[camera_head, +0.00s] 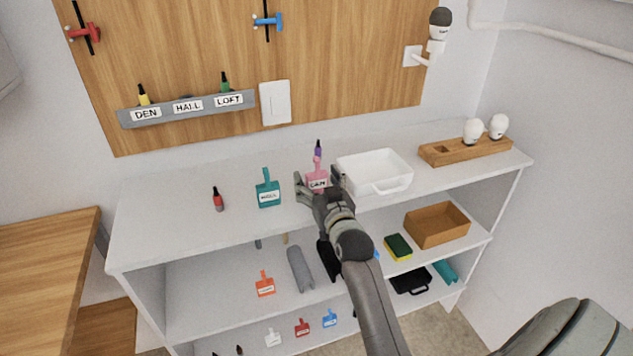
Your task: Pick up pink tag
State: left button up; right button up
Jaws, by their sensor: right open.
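The pink tag (317,179) stands on the white top shelf, left of the white bin, with dark lettering on a pale label. My right gripper (318,184) is open around or just in front of the tag; its fingers show to the left and right of it. I cannot tell whether they touch it. The gripper and wrist hide the lower part of the tag. My left gripper is not in view.
A teal tag (267,190) stands close on the left and a white bin (374,174) close on the right. A dark-purple-topped marker (318,150) is just behind. A wooden block (465,149) with white bulbs is farther right. Lower shelves hold several tags.

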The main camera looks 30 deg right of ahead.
jog(key=c, duration=1.1)
